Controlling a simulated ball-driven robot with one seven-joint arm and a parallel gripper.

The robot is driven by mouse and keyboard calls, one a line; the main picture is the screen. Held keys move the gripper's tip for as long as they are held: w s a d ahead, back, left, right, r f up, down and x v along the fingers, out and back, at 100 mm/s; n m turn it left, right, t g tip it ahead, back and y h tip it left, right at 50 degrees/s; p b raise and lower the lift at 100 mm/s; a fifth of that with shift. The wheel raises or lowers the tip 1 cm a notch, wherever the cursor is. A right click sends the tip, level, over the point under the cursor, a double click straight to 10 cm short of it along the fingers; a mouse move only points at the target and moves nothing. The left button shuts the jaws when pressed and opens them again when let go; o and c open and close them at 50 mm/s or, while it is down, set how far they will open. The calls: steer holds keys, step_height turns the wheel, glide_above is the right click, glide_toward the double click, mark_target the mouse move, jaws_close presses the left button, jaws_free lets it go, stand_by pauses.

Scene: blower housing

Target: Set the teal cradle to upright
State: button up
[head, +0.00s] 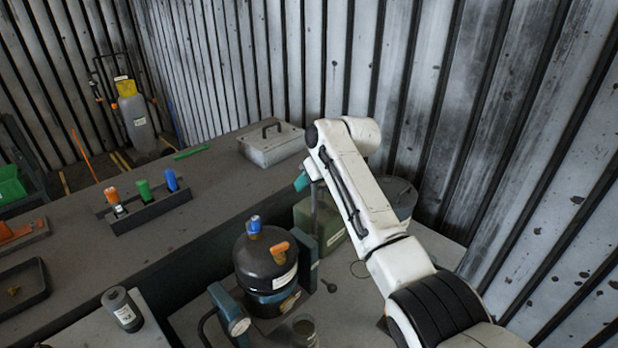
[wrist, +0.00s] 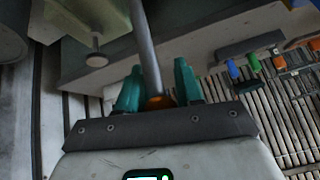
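The dark teal cradle (head: 307,264) stands on the lower bench in the head view, with side posts and a round hub (head: 238,325) at the front. It holds a round black vessel (head: 262,258) with a blue cap and an orange spout. Its exact tilt is hard to tell. A grey lever (head: 313,212) rises beside the far post. In the wrist view the lever (wrist: 146,45) runs between my gripper's teal fingers (wrist: 158,84), with its orange knob (wrist: 159,103) filling the gap near their base. My gripper (head: 302,181) appears shut on it.
A green box (head: 318,222) and a grey drum (head: 398,196) stand behind the lever near my arm. A glass jar (head: 305,329) is in front. A grey lidded case (head: 271,145) and a bottle rack (head: 150,211) sit on the long bench; its middle is clear.

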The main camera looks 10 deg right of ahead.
steer(key=shift+o, duration=1.7)
steer(key=shift+w, duration=0.1)
steer(key=shift+r, duration=0.1)
steer(key=b+v, duration=0.1)
steer(key=v, duration=0.9)
steer(key=shift+s+d+r, duration=0.15)
steer(key=shift+s+r, duration=0.05)
steer(key=shift+r, duration=0.05)
